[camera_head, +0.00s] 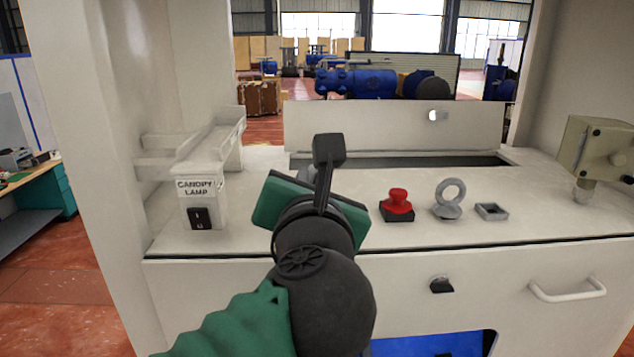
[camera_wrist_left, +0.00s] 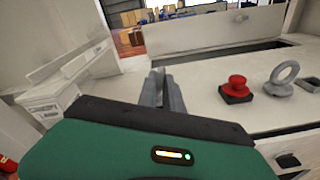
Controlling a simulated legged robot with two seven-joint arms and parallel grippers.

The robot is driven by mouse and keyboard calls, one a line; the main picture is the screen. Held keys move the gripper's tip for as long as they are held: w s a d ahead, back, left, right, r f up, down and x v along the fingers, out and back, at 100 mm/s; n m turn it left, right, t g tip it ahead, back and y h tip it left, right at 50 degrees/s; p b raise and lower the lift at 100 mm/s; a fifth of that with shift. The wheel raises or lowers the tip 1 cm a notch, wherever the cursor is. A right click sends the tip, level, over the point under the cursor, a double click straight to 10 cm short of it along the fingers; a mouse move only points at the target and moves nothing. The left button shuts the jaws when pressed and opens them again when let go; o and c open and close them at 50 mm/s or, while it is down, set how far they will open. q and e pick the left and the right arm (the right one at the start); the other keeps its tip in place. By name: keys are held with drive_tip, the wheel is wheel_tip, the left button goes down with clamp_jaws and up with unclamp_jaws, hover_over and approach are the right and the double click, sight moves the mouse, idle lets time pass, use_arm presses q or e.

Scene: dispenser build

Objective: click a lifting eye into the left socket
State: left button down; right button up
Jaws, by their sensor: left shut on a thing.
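My left gripper (camera_head: 328,150) reaches over the white deck from the lower left. Its fingers also show in the left wrist view (camera_wrist_left: 166,92), close together. I cannot make out the left socket. My right gripper is out of view.
A red mushroom button (camera_head: 397,203) on a black base stands between my left gripper and the lifting eye. The canopy lamp switch box (camera_head: 202,200) is at the left. A beige box on a post (camera_head: 592,150) stands at the right. A raised panel (camera_head: 380,127) closes the back.

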use_arm(q)
drive_tip(key=n, duration=0.1)
drive_tip(key=a+n, duration=0.1)
drive_tip(key=r+n+g, duration=0.1)
drive_tip(key=shift+w+a+n+h, duration=0.25)
drive_tip(key=shift+n+h, duration=0.05)
drive_tip(key=shift+h, duration=0.1)
drive_tip(key=shift+w+a, duration=0.1)
drive_tip(key=shift+a, duration=0.1)
idle(0.4)
drive_tip(key=shift+f+b, duration=1.4)
drive_tip(key=shift+f, duration=0.15)
idle(1.3)
idle(0.3)
drive_tip(key=c, duration=0.9)
unclamp_jaws()
drive_tip(key=shift+c, duration=0.2)
drive_tip(key=shift+b+v, duration=0.3)
drive_tip(key=shift+v, duration=2.85)
